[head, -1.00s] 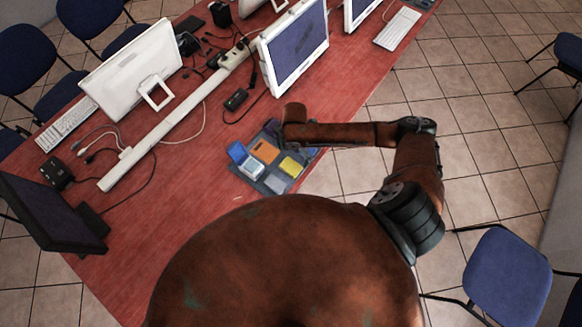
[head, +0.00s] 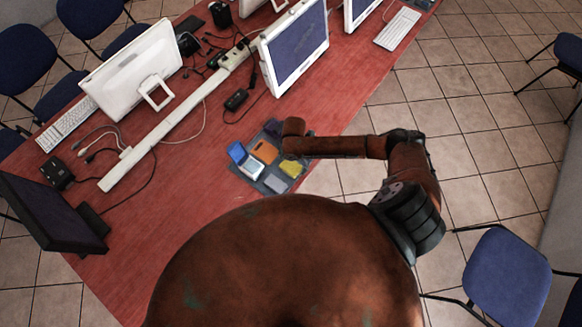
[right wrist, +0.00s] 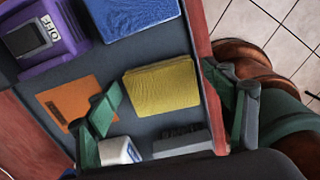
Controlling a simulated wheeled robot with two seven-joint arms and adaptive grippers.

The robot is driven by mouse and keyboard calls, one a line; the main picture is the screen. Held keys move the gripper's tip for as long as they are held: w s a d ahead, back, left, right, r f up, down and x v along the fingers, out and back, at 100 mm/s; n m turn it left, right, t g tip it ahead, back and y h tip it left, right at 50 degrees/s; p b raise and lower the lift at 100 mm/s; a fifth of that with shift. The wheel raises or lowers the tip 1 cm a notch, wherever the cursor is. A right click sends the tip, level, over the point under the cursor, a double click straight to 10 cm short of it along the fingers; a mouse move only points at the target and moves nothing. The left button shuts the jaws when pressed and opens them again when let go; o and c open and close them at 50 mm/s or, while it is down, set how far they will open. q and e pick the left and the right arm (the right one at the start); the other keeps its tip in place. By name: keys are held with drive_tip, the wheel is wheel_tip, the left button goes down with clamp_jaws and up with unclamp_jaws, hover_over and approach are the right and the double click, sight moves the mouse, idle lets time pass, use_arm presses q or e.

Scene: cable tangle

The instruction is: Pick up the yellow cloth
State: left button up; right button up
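The yellow cloth (head: 291,167) lies flat as a folded rectangle in a grey tray (head: 240,166) near the right edge of the red table. In the right wrist view the yellow cloth (right wrist: 162,84) is in plain sight, with bare tray floor beside it. My right gripper (right wrist: 168,92) is open and empty, with its green fingers spread wide on either side of the cloth, apart from it. In the head view my right forearm reaches in above the tray, and its fingers cannot be made out. My left gripper is not in view.
The tray also holds an orange flat piece (right wrist: 75,101), a blue piece (right wrist: 140,14), a purple device (right wrist: 45,40), a grey brush-like item (right wrist: 183,142) and a white item (right wrist: 120,150). A monitor (head: 294,48) stands behind; cables and a white power strip (head: 165,130) lie left.

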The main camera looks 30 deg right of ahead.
sight(283, 167)
drive_tip(key=c, duration=0.9)
drive_tip(key=shift+r, duration=0.1)
drive_tip(key=shift+r, duration=0.55)
drive_tip(key=a+r, duration=0.1)
drive_tip(key=r, duration=0.1)
drive_tip(key=a+r, duration=0.2)
drive_tip(key=w+a+r, duration=0.1)
drive_tip(key=r, duration=0.2)
drive_tip(key=shift+w+a, duration=0.1)
drive_tip(key=shift+a, duration=0.15)
drive_tip(key=a+r, duration=0.1)
drive_tip(key=a, duration=0.2)
drive_tip(key=w+a+r+b, duration=0.1)
drive_tip(key=a+r, duration=0.1)
drive_tip(key=a, duration=0.1)
drive_tip(key=a+r, duration=0.1)
drive_tip(key=a, duration=0.2)
drive_tip(key=shift+w+a+r, duration=0.1)
drive_tip(key=shift+w+r, duration=0.25)
